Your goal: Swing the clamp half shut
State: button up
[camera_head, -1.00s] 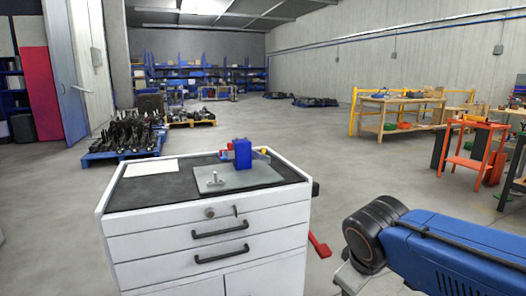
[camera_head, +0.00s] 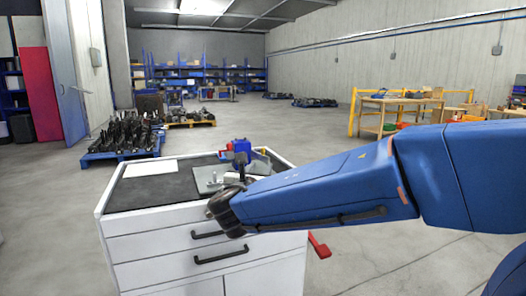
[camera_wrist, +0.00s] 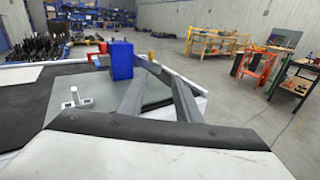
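A grey metal plate (camera_head: 203,181) lies on the cabinet's dark mat; it also shows in the wrist view (camera_wrist: 66,82). A blue block (camera_wrist: 122,60) stands at its far side and shows in the head view (camera_head: 241,147). A small bright metal fitting with an upright post (camera_wrist: 75,98) sits on the plate. A red piece (camera_wrist: 103,47) shows beside the block and a yellow piece (camera_wrist: 151,54) behind it. I cannot tell which of these parts is the clamp. My gripper (camera_wrist: 154,72) is open and empty, its fingers right of the block. My wrist hides part of the plate in the head view.
The white drawer cabinet (camera_head: 150,238) carries a dark mat (camera_head: 150,192) and a white sheet (camera_head: 150,168). A red part (camera_head: 319,246) sticks out at its right side. A blue pallet of dark parts (camera_head: 122,152) stands behind it.

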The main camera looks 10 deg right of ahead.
aim_at(263, 150)
jog(key=shift+n+t, duration=0.3)
jog(key=shift+n, duration=0.2)
jog(key=x, duration=0.5)
jog(key=a+x, duration=0.1)
jog(key=x, duration=0.5)
jog(key=w+a+x, duration=0.1)
jog(key=x, duration=0.5)
jog(key=shift+w+r, duration=0.1)
jog(key=shift+r, duration=0.05)
grip_shut()
